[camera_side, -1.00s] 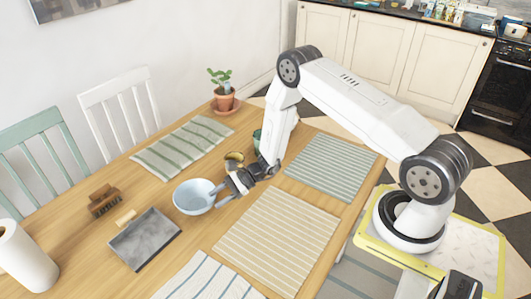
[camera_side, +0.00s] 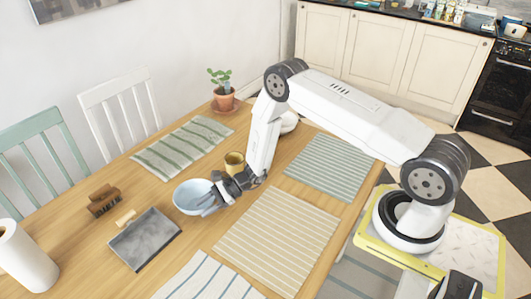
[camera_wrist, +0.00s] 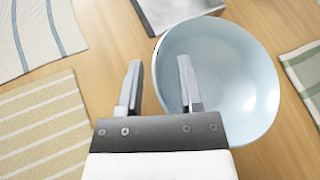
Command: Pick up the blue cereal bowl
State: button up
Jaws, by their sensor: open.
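The light blue cereal bowl (camera_side: 190,195) stands upright on the wooden table in the side view. It looks empty in the wrist view (camera_wrist: 235,75). My gripper (camera_side: 212,199) is at the bowl's right side in the side view. In the wrist view my gripper (camera_wrist: 158,75) is open. One finger overlaps the inside of the bowl and the other lies outside its rim, over bare table. I cannot tell whether either finger touches the bowl.
A yellow mug (camera_side: 235,161) stands just behind my gripper. A grey tray (camera_side: 145,239) lies left of the bowl, with a brown brush (camera_side: 104,201) behind it. Striped mats (camera_side: 278,240) lie around. A potted cactus (camera_side: 223,95) stands at the back.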

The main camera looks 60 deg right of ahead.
grip_shut()
dwell(1.3)
